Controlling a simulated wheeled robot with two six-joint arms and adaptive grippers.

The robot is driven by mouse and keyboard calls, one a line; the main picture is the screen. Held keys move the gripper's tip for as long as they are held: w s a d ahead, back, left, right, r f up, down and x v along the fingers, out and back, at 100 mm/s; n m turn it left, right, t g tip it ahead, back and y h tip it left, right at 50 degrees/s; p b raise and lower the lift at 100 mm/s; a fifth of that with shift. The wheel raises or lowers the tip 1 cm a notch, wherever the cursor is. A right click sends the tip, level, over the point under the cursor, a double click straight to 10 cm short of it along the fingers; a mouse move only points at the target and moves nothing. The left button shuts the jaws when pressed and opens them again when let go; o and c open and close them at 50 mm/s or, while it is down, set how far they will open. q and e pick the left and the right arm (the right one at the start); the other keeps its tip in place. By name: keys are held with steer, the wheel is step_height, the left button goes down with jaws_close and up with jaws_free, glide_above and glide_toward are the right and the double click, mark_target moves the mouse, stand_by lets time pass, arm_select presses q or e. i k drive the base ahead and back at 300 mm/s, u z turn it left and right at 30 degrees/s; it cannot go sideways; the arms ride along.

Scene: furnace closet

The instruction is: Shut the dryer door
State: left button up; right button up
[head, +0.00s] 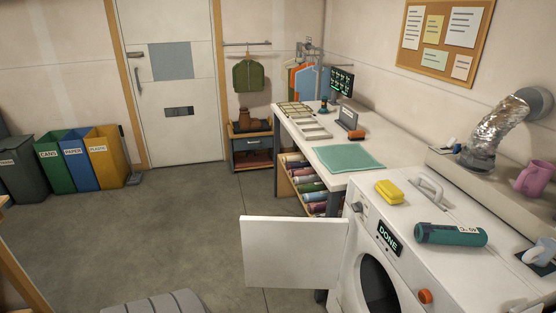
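The dryer (352,277) is a white machine at the lower right with a round dark opening (379,285) in its front. A dark display on it reads "DONE", and an orange knob (425,296) sits near its front. The dryer door (293,252) is a flat white panel. It stands wide open, sticking out to the left from the far side of the dryer front, and the round opening is uncovered. Neither of my grippers is in view.
A yellow sponge (389,191) and a teal cylinder (450,235) lie on the dryer top. A white worktable (331,145) with a green mat (348,158) stands beyond it. Bins (79,166) stand at the far left. The floor (170,230) left of the door is clear.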

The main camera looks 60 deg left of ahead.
mark_target(279, 252)
steer(key=k, duration=0.1)
steer(key=u, duration=2.85)
steer(key=i, duration=4.45)
steer(key=z, duration=5.2)
